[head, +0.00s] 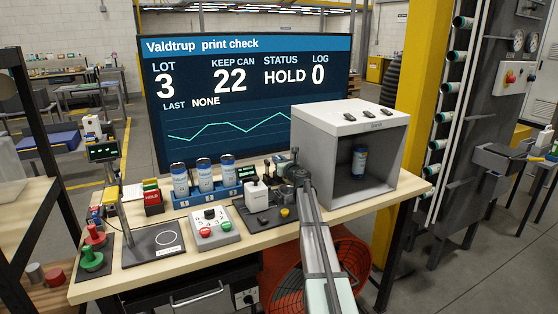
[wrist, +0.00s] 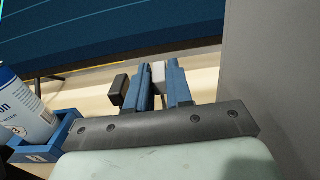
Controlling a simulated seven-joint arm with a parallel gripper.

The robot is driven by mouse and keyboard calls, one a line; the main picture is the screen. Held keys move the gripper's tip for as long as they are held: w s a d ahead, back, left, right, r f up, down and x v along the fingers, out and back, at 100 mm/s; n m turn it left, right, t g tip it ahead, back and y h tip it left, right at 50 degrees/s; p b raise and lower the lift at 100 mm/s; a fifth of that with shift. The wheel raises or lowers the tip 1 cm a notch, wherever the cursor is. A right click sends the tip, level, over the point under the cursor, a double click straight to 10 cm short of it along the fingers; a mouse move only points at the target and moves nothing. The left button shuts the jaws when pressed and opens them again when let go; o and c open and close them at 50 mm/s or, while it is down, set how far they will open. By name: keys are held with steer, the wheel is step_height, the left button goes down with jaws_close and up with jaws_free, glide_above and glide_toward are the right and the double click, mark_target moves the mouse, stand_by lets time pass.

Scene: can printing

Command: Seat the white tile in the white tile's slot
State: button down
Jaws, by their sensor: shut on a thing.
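In the wrist view, the two blue fingers of my gripper (wrist: 161,88) are closed around a small pale grey-white piece, the white tile (wrist: 158,74), which shows between their tips. In the head view, my gripper (head: 297,170) is over the back of the bench, just left of the grey box; the arm hides most of the fingers and the tile. A dark tray (head: 270,222) with small parts on it lies in front and to the left of my gripper. I cannot clearly make out the white tile's slot in either view.
The open grey box (head: 305,150) with a can (head: 359,162) inside stands close on the right. A blue rack (head: 187,200) with three cans is on the left. A white bottle-like block (head: 256,194) and a button box (head: 212,229) stand nearby. A screen (head: 245,85) rises behind.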

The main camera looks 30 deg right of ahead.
steer(key=shift+f, duration=0.3)
steer(key=c, duration=0.9)
jaws_free()
steer(key=shift+c, duration=0.2)
steer(key=s, duration=1.4)
steer(key=shift+w, duration=0.1)
